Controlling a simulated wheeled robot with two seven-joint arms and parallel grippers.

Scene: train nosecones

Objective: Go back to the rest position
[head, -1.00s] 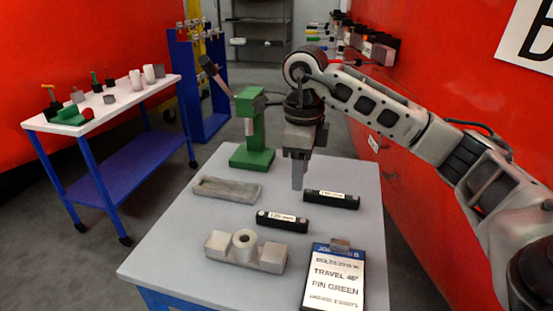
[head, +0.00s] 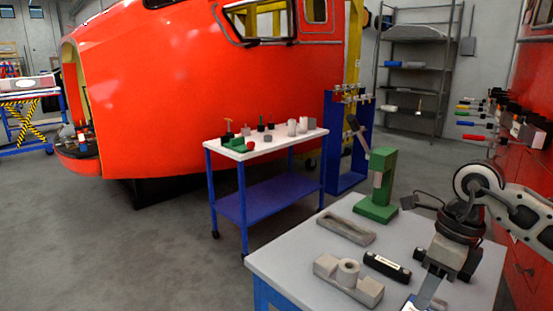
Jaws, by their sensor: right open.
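My right gripper (head: 428,292) hangs down over the grey-topped workbench (head: 305,252) at the lower right. Its fingers are above the bench's front right part, in front of the sign board (head: 410,306), which is mostly cut off. The gripper is open and nothing shows between its fingers. My right arm comes in from the right edge. My left gripper is not in view.
The bench holds a green press (head: 380,185), a grey tray (head: 345,229), a metal block with a round boss (head: 347,278) and a black labelled bar (head: 387,267). A white-topped cart (head: 265,148), a blue rack (head: 345,140) and a red train nose (head: 200,80) stand behind. Floor at left is clear.

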